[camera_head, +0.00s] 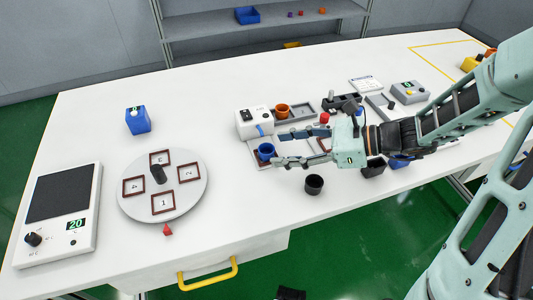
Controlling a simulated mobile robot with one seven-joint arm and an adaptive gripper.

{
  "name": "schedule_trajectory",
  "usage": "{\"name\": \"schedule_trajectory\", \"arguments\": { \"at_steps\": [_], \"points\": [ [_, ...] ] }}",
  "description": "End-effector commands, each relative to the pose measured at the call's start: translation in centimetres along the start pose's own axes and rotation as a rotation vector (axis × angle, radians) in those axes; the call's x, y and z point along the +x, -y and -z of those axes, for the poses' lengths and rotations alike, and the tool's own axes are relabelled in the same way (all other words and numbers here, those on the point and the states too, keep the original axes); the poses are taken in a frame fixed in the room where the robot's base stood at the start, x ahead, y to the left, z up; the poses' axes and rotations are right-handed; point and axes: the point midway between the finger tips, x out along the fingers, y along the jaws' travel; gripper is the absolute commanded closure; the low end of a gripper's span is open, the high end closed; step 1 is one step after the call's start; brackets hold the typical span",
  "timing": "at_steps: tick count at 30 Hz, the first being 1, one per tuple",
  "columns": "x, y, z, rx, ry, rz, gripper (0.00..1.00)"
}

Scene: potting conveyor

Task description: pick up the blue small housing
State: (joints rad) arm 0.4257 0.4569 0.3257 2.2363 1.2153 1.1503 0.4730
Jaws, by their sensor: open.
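A small blue round housing (266,150), open at the top, stands upright on a grey tray (258,162) beside the white dispenser-like unit. My gripper (278,150) reaches in from the right, fingers pointing left and spread apart.
An orange housing (282,110) stands behind the gripper, a black cup (314,184) in front. The white unit (254,123) is close to the far finger. A numbered turntable (190,200), blue box (138,121) and white panel device (60,215) lie left. Table between is clear.

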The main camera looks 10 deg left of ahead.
Motion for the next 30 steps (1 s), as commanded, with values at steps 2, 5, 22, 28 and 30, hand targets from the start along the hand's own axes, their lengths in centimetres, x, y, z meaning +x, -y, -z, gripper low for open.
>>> {"name": "schedule_trajectory", "arguments": {
  "at_steps": [2, 5, 22, 28, 30],
  "points": [
    [1.4, 0.0, -0.1, 0.0, 0.001, -0.004, 0.52],
    [2.5, 0.0, -0.1, 0.0, 0.001, -0.004, 0.52],
    [3.0, 0.1, -0.2, 0.0, 0.0, -0.001, 0.8],
    [3.0, 0.1, -0.2, 0.0, 0.0, -0.001, 0.87],
    [3.0, 0.1, -0.2, 0.0, 0.0, -0.001, 0.87]
  ]
}}
